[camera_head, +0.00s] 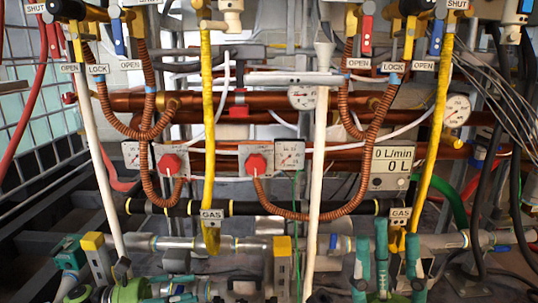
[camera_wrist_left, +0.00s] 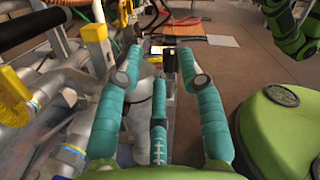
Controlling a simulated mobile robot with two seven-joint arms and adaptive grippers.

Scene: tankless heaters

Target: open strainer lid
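I cannot pick out the strainer lid for certain in either view. In the left wrist view, a pale grey fitting (camera_wrist_left: 138,112) shows between and behind my left gripper's (camera_wrist_left: 158,62) teal fingers. The fingers are spread apart; whether they touch the fitting is unclear. In the head view, the left gripper (camera_head: 185,297) is low at the bottom edge, below the left pipe run, mostly cut off. My right gripper (camera_head: 388,245) stands upright before the lower right pipes, its teal fingers apart and nothing seen held.
Copper hoses (camera_head: 147,133), yellow gas pipes (camera_head: 208,120) and white pipes (camera_head: 320,160) crowd the space above.

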